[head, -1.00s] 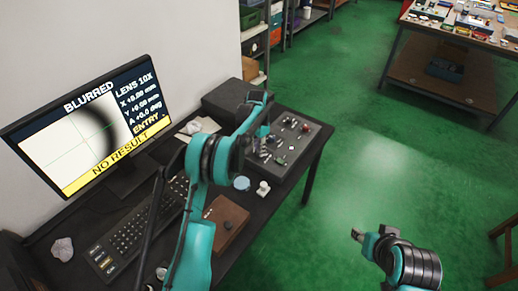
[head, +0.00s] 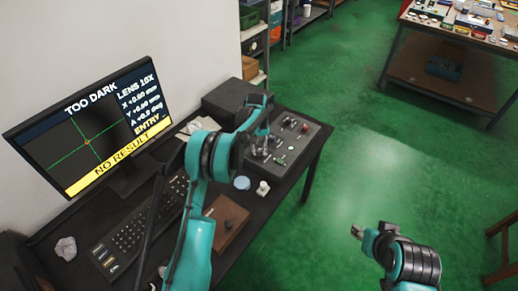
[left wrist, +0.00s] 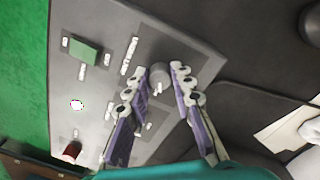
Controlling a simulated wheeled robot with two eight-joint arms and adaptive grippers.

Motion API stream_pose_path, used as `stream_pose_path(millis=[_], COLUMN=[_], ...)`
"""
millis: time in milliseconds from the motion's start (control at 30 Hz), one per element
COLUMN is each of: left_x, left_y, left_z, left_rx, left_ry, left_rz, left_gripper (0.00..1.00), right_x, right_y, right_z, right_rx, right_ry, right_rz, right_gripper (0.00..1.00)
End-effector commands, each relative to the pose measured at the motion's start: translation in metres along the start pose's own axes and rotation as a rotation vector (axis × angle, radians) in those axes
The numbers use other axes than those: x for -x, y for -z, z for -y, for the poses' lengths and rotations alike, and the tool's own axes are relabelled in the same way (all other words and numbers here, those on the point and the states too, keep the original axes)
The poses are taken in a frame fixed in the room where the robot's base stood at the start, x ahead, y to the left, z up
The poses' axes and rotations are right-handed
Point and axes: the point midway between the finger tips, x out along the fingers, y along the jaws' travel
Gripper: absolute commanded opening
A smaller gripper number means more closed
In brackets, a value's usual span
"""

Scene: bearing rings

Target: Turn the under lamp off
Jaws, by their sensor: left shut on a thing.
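The control panel (head: 309,147) lies on the dark desk, at the far right end, with small knobs and switches. My left gripper (left wrist: 159,72) is over the panel, its purple-lined fingers shut on a round grey knob (left wrist: 159,77) with a white mark. In the head view my own arm partly hides this spot. The monitor (head: 91,122) reads "TOO DARK" and "NO RESULT" over a dark picture with a green cross. I cannot tell which control is labelled for the under lamp. My right gripper (head: 357,231) hangs over the green floor, away from the desk; its jaws are too small to read.
The left wrist view shows a green switch (left wrist: 84,50), a lit white button (left wrist: 77,104) and a red knob (left wrist: 71,151) near the fingers. A keyboard (head: 140,230), a brown block (head: 228,220) and a white piece (head: 262,188) lie on the desk.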

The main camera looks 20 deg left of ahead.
Motion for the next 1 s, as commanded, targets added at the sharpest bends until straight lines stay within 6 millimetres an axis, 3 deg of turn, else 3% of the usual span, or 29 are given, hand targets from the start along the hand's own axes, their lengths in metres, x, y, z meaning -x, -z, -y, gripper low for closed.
stream_pose_path(millis=[1000], left_x=[-0.0006], left_y=[-0.0008], left_z=[-0.0018], left_rx=[0.919], left_ry=[0.001], left_rz=[-0.032], left_gripper=[0.0], right_x=[0.0064], right_y=[0.0046], right_z=[0.0], right_rx=[0.0], right_ry=[0.0], right_rz=[0.0], right_gripper=[0.4])
